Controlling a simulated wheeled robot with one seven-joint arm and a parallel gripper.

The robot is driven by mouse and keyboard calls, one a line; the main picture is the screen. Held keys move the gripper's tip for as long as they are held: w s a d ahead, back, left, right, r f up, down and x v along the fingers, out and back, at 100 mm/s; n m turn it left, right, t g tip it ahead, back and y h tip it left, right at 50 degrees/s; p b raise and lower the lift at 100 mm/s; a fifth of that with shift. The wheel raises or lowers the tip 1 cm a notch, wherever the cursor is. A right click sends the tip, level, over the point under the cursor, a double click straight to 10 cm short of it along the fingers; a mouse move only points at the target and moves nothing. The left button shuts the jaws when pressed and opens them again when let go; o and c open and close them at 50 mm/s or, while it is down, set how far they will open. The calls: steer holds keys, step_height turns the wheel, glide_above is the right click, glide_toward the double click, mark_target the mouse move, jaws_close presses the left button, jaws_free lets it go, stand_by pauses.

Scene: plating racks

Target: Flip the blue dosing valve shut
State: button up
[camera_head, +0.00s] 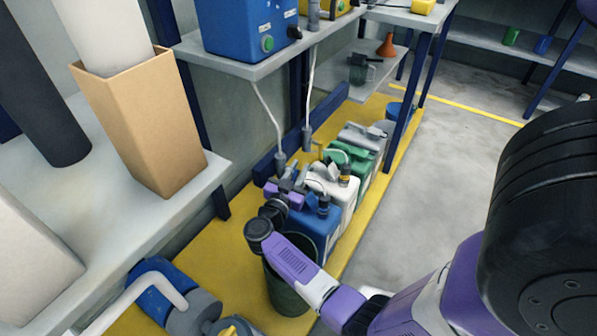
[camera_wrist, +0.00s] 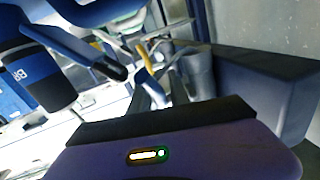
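In the head view, a blue canister (camera_head: 318,222) stands on the yellow strip with a dark blue fitting (camera_head: 324,205) on its top. In the wrist view, a blue cylinder with white lettering (camera_wrist: 42,72) is at the left, beside a blue lever-like bar with a black tip (camera_wrist: 112,70). This looks like the blue dosing valve, but I cannot tell its position for certain. My gripper (camera_head: 279,187) is over the near end of the canister row, close to the blue canister. Its fingers are small and partly hidden, so I cannot see whether they touch anything.
White (camera_head: 336,188) and green (camera_head: 353,158) canisters stand behind the blue one. A dark green bin (camera_head: 287,292) is under my arm. Hoses (camera_head: 268,112) hang from the shelf (camera_head: 240,68) that holds a blue pump unit (camera_head: 240,28). Open floor (camera_head: 430,150) lies right.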

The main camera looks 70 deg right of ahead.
jaws_close()
steer(key=p, duration=0.3)
steer(key=shift+r+y+p, duration=0.3)
steer(key=shift+y+p, duration=0.1)
steer(key=shift+a+p, duration=0.1)
steer(key=shift+p, duration=0.75)
steer(key=y+p, duration=0.2)
steer(key=p, duration=0.6)
steer(key=shift+a+f+y, duration=0.1)
steer(key=shift+a+y, duration=0.05)
steer(key=shift+y, duration=0.15)
steer(key=y+p, duration=0.1)
steer(key=p, duration=0.3)
steer(key=y+p, duration=0.1)
steer(key=p, duration=0.3)
steer(key=m+t+y+p, duration=0.1)
steer(key=y+p, duration=0.1)
steer(key=p, duration=0.2)
steer(key=shift+w+a+f, duration=0.15)
steer(key=shift+a+f, duration=0.2)
steer(key=y+p, duration=0.1)
steer(key=p, duration=0.1)
steer(key=f+y+p, duration=0.1)
steer(key=p, duration=0.2)
steer(key=shift+w+a+y, duration=0.1)
steer(key=shift+a+y, duration=0.2)
steer(key=shift+y, duration=0.1)
steer(key=shift+a+f+t+y+p, duration=0.15)
steer(key=shift+t+y+p, duration=0.3)
steer(key=shift+p, duration=0.25)
